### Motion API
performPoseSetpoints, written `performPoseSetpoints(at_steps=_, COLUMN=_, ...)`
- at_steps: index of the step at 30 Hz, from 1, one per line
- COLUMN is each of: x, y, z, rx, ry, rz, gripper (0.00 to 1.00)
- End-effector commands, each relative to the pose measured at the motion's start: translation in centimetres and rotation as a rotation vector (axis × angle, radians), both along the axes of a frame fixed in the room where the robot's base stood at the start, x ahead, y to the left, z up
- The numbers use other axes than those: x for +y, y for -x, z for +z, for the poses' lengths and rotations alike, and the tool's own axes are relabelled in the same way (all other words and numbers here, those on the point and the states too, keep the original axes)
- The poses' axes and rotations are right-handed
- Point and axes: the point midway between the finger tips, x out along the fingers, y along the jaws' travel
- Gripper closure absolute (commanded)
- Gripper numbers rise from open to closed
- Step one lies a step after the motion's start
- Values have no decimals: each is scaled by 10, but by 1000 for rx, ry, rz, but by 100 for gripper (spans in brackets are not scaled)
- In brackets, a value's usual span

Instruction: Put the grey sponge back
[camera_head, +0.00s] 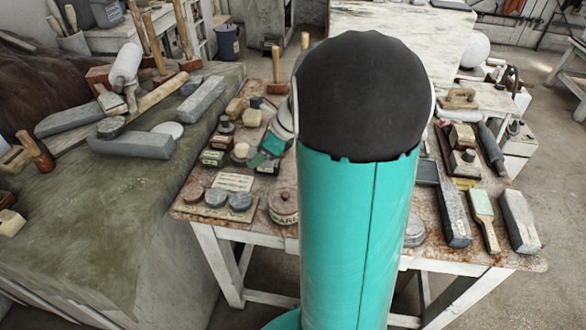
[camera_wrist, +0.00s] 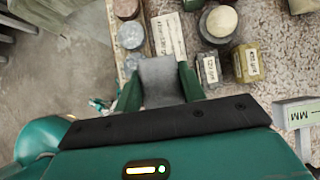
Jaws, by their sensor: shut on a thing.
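The grey sponge (camera_wrist: 160,78) is a grey block between the two green fingers of my gripper (camera_wrist: 158,88) in the wrist view. The fingers press on its left and right sides. The sponge is over the worktable, beside a row of round pucks and below a lettered card. Whether its underside touches anything cannot be told. In the head view my gripper (camera_head: 268,148) is a small teal shape over the left part of the table, partly hidden by my arm. The sponge cannot be made out clearly there.
Round pucks (camera_head: 217,198) and a lettered card (camera_head: 233,181) lie near the table's front left. My arm hides the table's middle.

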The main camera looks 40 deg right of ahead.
Motion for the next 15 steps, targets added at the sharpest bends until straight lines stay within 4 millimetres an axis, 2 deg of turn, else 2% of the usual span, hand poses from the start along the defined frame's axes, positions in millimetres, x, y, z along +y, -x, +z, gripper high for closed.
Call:
performPoseSetpoints(at_steps=1, x=-13, y=2, z=-6, rx=3, ry=-2, rz=-5, gripper=78)
performPoseSetpoints(at_steps=8, x=-63, y=10, z=-29, rx=2, ry=-3, rz=-5, gripper=78)
performPoseSetpoints(at_steps=15, x=-94, y=12, z=-70, rx=2, ry=-2, rz=-2, gripper=78)
